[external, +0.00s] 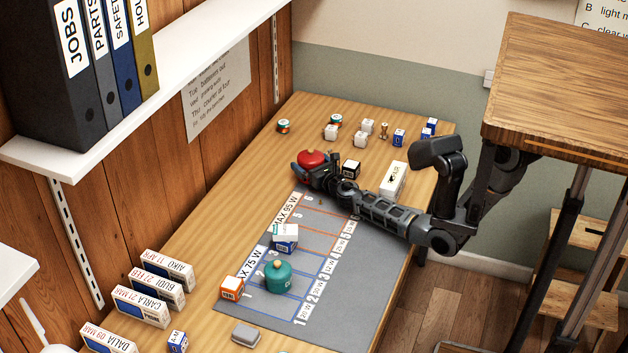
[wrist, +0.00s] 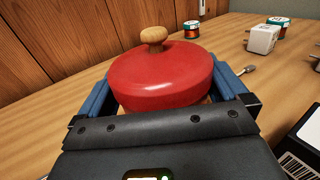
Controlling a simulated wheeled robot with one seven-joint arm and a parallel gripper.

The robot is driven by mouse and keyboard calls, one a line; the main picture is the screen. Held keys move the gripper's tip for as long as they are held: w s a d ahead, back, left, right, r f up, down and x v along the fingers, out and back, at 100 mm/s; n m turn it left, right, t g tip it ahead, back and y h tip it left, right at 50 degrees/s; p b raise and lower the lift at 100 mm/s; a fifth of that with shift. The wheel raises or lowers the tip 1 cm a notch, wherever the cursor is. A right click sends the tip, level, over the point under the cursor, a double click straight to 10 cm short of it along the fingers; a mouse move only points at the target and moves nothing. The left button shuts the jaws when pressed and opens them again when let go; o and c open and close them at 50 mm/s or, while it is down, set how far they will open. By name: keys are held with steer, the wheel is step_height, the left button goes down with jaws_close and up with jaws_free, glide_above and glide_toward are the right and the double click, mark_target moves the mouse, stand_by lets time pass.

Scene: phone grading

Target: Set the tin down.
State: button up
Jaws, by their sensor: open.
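The red tin (external: 311,158), round with a wooden knob on its lid, is at the far left part of the table, beyond the grey mat. In the wrist view the red tin (wrist: 160,82) sits upright between the blue fingers of my gripper (wrist: 162,88). My gripper (external: 316,170) is open around it, low over the table. The tin's lower part is hidden by the gripper, so its contact with the wood cannot be seen clearly. A teal tin (external: 278,276) with a knob stands on the near part of the mat.
A black box (external: 351,169) and a white box (external: 393,179) stand right of my gripper. Several small items stand at the back. Name boxes (external: 143,306) line the near left.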

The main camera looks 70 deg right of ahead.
steer(key=shift+r+p, duration=0.4)
steer(key=shift+r, duration=0.15)
steer(key=v, duration=1.2)
steer(key=shift+f+p, duration=0.25)
steer(key=shift+p, duration=0.1)
